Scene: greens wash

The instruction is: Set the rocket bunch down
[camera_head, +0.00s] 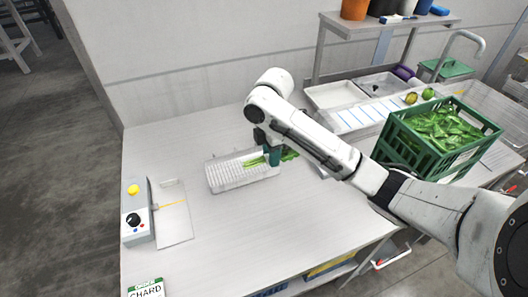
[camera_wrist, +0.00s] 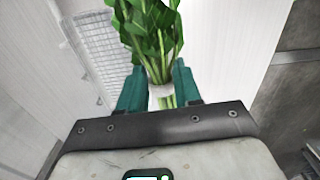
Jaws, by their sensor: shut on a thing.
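My gripper (camera_wrist: 160,92) is shut on the rocket bunch (camera_wrist: 152,35), a bundle of green leaves with a pale band around its stems. The teal fingers press on it from both sides near the band. The tray also shows at the left in the wrist view (camera_wrist: 100,50). Whether the bunch touches the tray or worktop I cannot tell.
A green crate (camera_head: 468,157) of leaves stands at the right. A control box (camera_head: 137,222) with a yellow button and a white board (camera_head: 174,225) lie at the left. A sign reading CHARD (camera_head: 146,289) is at the front. The worktop's front middle is clear.

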